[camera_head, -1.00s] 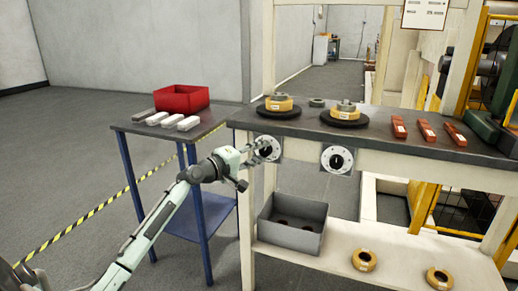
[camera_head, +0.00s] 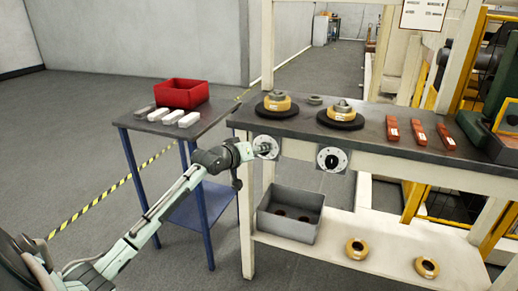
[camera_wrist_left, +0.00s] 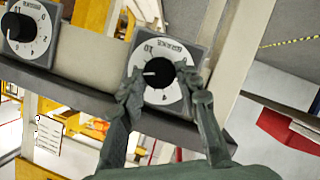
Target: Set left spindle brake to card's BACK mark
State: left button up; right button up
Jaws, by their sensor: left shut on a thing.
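The left spindle brake (camera_head: 263,141) is a round white dial on the bench's front edge, mostly covered by my left gripper (camera_head: 258,148). In the left wrist view its black knob (camera_wrist_left: 157,73) sits on a white face inside a grey plate. My left gripper (camera_wrist_left: 160,82) is shut on this knob, one finger on each side. The knob's white pointer line points left in that picture; the marks are too small to read surely. The card (camera_head: 424,14) hangs at the top right of the head view, its print unreadable. My right gripper is not in view.
A second brake dial (camera_head: 332,159) sits to the right. Spools (camera_head: 277,102) stand on the bench top (camera_head: 385,118). A blue-legged side table (camera_head: 215,112) holds a red bin (camera_head: 182,93) and several pale blocks. A grey crate (camera_head: 290,213) is on the lower shelf.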

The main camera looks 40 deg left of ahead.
pick_arm(q)
jog(key=shift+d+m+y, duration=0.1)
jog(key=shift+m+y, duration=0.4)
jog(key=shift+m, duration=0.3)
jog(key=o, duration=1.2)
jog(key=shift+c, duration=0.2)
jog(key=v, duration=1.2)
jog(key=shift+r, duration=0.3)
jog(key=shift+w, duration=0.1)
